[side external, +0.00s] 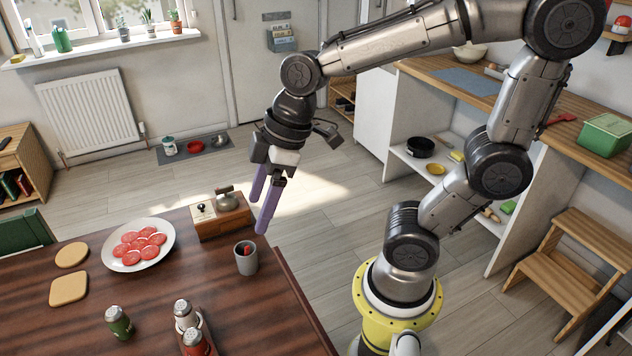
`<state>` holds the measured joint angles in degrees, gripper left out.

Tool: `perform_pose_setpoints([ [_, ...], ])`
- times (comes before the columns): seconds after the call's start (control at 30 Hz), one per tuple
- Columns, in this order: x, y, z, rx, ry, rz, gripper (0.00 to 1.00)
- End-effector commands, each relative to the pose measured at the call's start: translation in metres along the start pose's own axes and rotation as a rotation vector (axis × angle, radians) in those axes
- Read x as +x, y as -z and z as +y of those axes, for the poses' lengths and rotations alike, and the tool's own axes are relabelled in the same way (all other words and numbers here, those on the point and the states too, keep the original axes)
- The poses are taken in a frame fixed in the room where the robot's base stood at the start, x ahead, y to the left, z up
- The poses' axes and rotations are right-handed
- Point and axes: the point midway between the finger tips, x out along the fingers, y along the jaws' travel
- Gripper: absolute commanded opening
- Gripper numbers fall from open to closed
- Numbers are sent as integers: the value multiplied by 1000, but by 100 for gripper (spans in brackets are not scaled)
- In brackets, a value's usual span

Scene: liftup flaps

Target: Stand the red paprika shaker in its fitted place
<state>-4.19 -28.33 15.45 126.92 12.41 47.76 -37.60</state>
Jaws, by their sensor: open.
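The red paprika shaker (195,343), with a metal cap, is at the front edge of the picture, its base cut off. It appears to be in or on a small brown wooden holder (208,330), just in front of a white shaker (185,318). Whether it sits fully in a fitted place cannot be seen. A green shaker (119,323) stands apart on the table to the left. My gripper (257,216), with purple fingers, is open and empty. It hangs above the table's back right, well away from the shakers, near the wooden box.
A wooden box (235,222) with a black knob and a metal handle on top stands at the table's back edge. A grey cup (246,261) holds something red. A plate (163,256) of red slices and two tan slabs (69,289) lie left. The table's middle is clear.

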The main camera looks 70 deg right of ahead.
Motion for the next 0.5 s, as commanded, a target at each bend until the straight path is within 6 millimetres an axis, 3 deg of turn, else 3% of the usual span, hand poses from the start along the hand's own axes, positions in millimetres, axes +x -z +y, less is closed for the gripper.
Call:
perform_pose_setpoints([
  [0.1, -31, -35, 0, 232, -105, 43, 81],
  [0.2, -44, -59, 0, 390, -168, 75, 81],
  [0.33, -52, -77, -1, 516, -215, 106, 81],
  [0.5, -54, -83, -1, 564, -231, 116, 81],
])
